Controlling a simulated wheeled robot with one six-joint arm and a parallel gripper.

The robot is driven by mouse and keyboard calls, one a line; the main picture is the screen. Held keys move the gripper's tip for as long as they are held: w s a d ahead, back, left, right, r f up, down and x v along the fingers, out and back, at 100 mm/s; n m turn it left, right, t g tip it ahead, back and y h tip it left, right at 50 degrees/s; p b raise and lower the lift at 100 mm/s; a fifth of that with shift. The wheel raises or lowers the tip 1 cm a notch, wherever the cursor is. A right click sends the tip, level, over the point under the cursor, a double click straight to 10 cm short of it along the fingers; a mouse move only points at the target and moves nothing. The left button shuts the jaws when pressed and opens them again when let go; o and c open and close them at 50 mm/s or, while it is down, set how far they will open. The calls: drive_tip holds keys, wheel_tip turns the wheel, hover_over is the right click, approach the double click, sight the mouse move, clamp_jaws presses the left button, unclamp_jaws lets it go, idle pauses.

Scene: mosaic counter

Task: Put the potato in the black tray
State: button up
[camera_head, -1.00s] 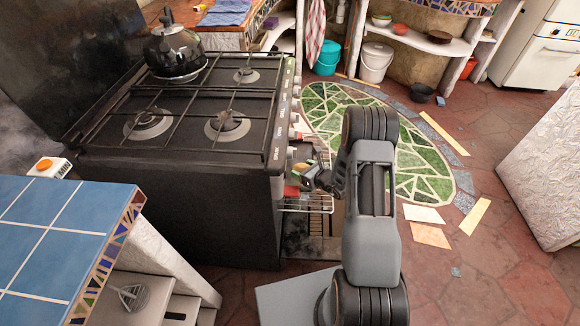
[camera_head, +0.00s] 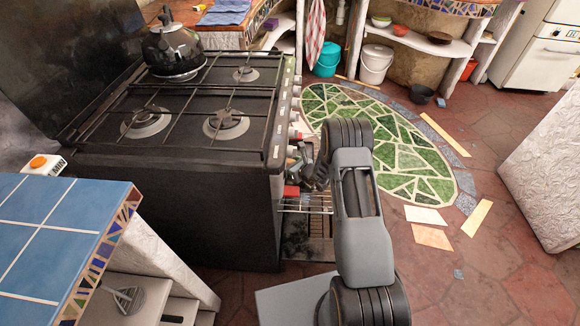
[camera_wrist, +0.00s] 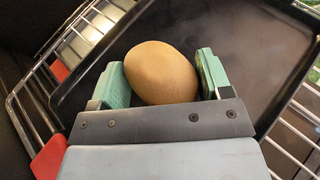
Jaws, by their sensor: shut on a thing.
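The potato (camera_wrist: 160,72) is a smooth tan oval in the wrist view. It sits between the two pale green finger pads of my gripper (camera_wrist: 162,78), which is shut on it. The black tray (camera_wrist: 265,45) spreads out behind and below the potato, on a wire rack. I cannot tell whether the potato touches the tray. In the head view my gripper (camera_head: 302,166) is at the open oven front, partly hidden by my arm. The potato does not show there, and the tray cannot be made out.
The wire oven rack (camera_head: 308,203) juts out of the stove (camera_head: 180,210). Its bars (camera_wrist: 90,28) also run on both sides of the tray in the wrist view. A kettle (camera_head: 174,50) stands on the stove top. Open floor (camera_head: 480,270) lies to the right.

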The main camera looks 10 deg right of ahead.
drive_tip(key=shift+f, duration=0.15)
drive_tip(key=o, duration=1)
drive_tip(key=shift+r, duration=0.2)
drive_tip(key=shift+s+d+r, duration=0.15)
drive_tip(key=shift+s, duration=0.05)
drive_tip(key=p+v, duration=0.2)
drive_tip(key=v, duration=0.9)
drive_tip(key=shift+s+d, duration=0.1)
drive_tip(key=shift+s, duration=0.1)
